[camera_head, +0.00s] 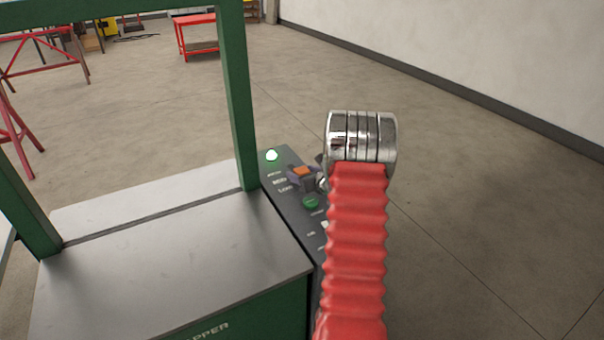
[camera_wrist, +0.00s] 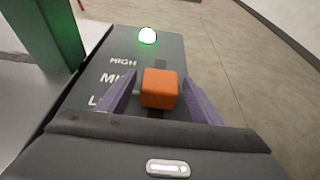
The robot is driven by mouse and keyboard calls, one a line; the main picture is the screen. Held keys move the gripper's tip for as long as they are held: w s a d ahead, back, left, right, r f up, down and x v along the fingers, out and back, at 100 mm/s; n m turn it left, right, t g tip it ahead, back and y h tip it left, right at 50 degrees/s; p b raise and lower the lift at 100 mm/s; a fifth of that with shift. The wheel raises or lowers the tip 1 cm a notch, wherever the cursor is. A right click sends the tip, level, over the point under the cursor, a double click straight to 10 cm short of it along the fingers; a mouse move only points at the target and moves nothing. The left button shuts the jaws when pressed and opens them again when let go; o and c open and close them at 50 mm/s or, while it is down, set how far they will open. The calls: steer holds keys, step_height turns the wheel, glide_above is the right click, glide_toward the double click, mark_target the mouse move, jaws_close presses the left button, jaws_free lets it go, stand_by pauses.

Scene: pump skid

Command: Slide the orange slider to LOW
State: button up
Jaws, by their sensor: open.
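The orange slider (camera_wrist: 160,89) is a block on a dark control panel (camera_wrist: 170,50), in a dark slot that shows above and below it. It also shows in the head view (camera_head: 302,171), next to my gripper. Labels HIGH, a partly covered one starting with M, and one starting with L run down its left side in the wrist view. The slider is about level with the M label. My gripper (camera_wrist: 160,100) is open, with one purple-grey finger on each side of the slider. I cannot tell whether either finger touches it.
A lit green-white lamp (camera_wrist: 148,36) stands at the panel's far end. A green button (camera_head: 311,203) sits nearer on the panel. A green frame post (camera_head: 238,95) rises close to the panel's left. Open floor lies to the right.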

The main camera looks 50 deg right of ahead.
steer(key=shift+w+f, duration=0.1)
steer(key=shift+w, duration=0.2)
steer(key=shift+c, duration=0.3)
jaws_close()
steer(key=shift+s+a+f, duration=0.1)
steer(key=shift+s+a, duration=0.1)
steer(key=shift+s, duration=0.45)
steer(key=shift+s+a, duration=0.15)
steer(key=shift+s, duration=0.45)
steer(key=shift+o, duration=0.3)
jaws_free()
steer(key=shift+s, duration=0.1)
steer(key=v, duration=1.3)
steer(key=shift+s+a, duration=0.1)
steer(key=shift+s, duration=0.25)
